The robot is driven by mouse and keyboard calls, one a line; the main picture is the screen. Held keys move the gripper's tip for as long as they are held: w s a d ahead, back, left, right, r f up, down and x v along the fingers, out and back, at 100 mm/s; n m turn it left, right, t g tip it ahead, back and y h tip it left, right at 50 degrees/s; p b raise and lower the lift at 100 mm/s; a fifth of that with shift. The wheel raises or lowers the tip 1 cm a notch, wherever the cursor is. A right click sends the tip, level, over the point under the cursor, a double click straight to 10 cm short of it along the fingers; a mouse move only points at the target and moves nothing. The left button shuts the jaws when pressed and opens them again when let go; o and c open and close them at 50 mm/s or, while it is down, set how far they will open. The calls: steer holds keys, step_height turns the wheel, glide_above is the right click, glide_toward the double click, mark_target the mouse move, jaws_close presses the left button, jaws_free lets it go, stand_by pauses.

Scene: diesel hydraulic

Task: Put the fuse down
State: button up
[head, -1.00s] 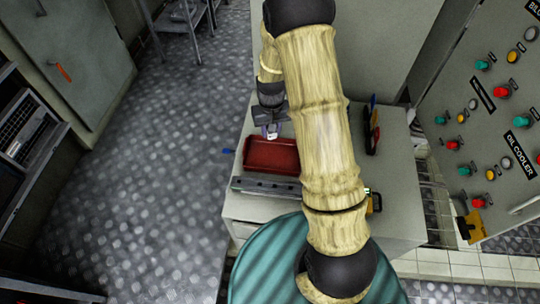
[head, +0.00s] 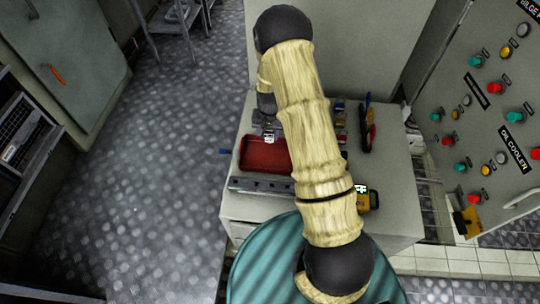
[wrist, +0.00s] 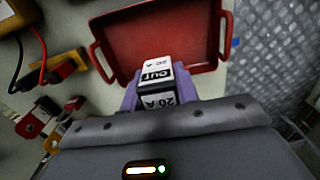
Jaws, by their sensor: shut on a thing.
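The fuse (wrist: 157,82) is a small block with a white top and a dark label reading "OUT" and "20 A". My gripper (wrist: 158,92) is shut on it, with purple fingers on both sides. In the head view my gripper (head: 268,133) is over the back edge of a red tray (head: 264,156) on the cabinet top. In the wrist view the red tray (wrist: 160,14) lies beyond the fuse, with handles at its sides. The tray looks empty in what shows. Whether the fuse touches the tray I cannot tell.
A yellow meter (head: 366,197) sits on the cabinet top (head: 395,215) at right. A dark rail (head: 262,186) lies in front of the tray. A control panel (head: 490,120) stands at far right.

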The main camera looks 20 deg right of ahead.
step_height(320, 180, down, 6)
steer(key=shift+f, duration=0.1)
steer(key=shift+f+b, duration=0.35)
steer(key=shift+f, duration=1.45)
steer(key=shift+f, duration=0.2)
steer(key=o, duration=1.1)
steer(key=shift+r, duration=0.1)
step_height(320, 180, up, 12)
steer(key=shift+r+p, duration=0.1)
steer(key=shift+p, duration=0.35)
steer(key=shift+r, duration=0.1)
